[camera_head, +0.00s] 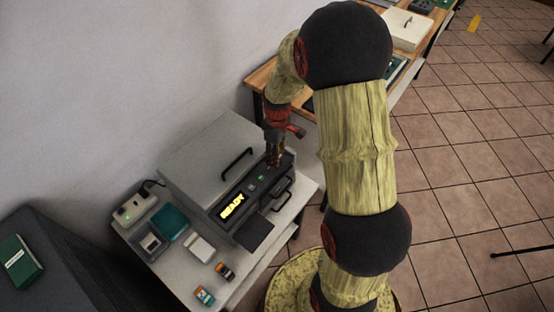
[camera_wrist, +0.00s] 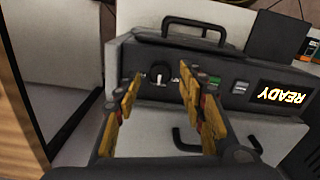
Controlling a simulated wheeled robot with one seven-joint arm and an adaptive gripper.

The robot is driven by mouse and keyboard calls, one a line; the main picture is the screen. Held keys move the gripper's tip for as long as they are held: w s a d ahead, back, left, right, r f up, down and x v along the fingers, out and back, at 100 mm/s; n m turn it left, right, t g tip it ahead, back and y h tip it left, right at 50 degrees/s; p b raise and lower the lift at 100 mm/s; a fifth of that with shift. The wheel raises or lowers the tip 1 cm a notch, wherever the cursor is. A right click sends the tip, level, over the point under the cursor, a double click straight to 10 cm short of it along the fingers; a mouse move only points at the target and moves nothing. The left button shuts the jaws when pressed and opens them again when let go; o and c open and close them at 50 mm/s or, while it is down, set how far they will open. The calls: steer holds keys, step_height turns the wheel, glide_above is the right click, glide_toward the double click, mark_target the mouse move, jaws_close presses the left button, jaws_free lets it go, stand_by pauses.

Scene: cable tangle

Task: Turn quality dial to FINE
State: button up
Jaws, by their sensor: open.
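A grey machine (camera_head: 210,155) with a dark front panel (camera_head: 240,197) stands on a white table. In the wrist view a round dark dial (camera_wrist: 160,74) with a pale pointer mark sits on the panel. My gripper (camera_wrist: 161,80) is open, with one yellow-padded finger on each side of the dial and the dial in the gap between them. I cannot tell whether the fingers touch it. In the head view my gripper (camera_head: 274,157) is over the panel's far end and hides the dial. The dial's labels are too small to read.
The panel has a lit READY display (camera_head: 232,207), a green button (camera_wrist: 214,79) and a pale switch (camera_wrist: 240,88). A black handle (camera_head: 237,164) rises from the lid. A teal box (camera_head: 173,222), a power strip (camera_head: 135,207) and small cartridges (camera_head: 205,295) lie on the table (camera_head: 180,275).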

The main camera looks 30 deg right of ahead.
steer(key=shift+f, duration=0.95)
steer(key=shift+c, duration=1.2)
steer(key=c, duration=0.8)
jaws_close()
